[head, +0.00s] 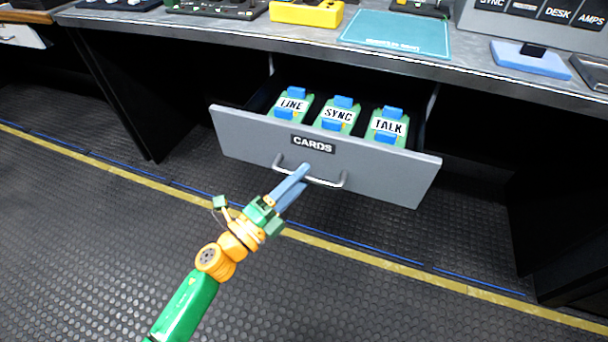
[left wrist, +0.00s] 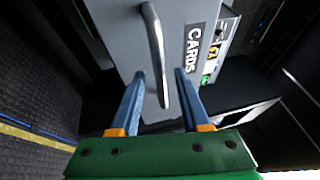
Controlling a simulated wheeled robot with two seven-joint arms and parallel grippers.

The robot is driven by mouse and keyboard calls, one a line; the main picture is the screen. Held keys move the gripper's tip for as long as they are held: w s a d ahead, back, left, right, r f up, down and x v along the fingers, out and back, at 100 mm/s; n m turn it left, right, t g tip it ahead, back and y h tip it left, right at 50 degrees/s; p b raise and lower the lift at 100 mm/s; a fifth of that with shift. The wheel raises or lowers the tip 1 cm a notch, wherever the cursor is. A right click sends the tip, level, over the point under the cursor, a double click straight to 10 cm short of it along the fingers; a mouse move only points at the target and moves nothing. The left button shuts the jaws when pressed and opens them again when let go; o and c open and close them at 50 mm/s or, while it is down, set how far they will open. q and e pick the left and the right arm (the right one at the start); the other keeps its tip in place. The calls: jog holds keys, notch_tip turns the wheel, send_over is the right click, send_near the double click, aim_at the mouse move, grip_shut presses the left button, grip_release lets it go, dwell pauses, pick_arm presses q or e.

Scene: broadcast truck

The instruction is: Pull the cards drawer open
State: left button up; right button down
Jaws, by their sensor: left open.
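The cards drawer (head: 240,137) is a grey drawer under the desk, standing open, with a black CARDS label (head: 313,144) on its front. Inside it lie three green and blue cards, marked LINE (head: 292,105), SYNC (head: 339,115) and TALK (head: 388,127). Its metal bar handle (head: 328,183) also shows in the left wrist view (left wrist: 155,50). My left gripper (head: 298,178) is open at the handle, and in the left wrist view its blue fingers (left wrist: 160,75) lie on either side of the bar, with gaps visible. My right gripper is not in view.
The desk top (head: 250,36) above the drawer holds a teal mat (head: 397,35), a yellow box (head: 307,12), a blue pad (head: 530,60) and control panels. Another drawer (head: 20,36) shows at far left. The floor in front is clear.

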pick_arm(q)
jog(key=v, duration=0.5)
jog(key=shift+s+a, duration=0.15)
jog(key=shift+s, duration=0.2)
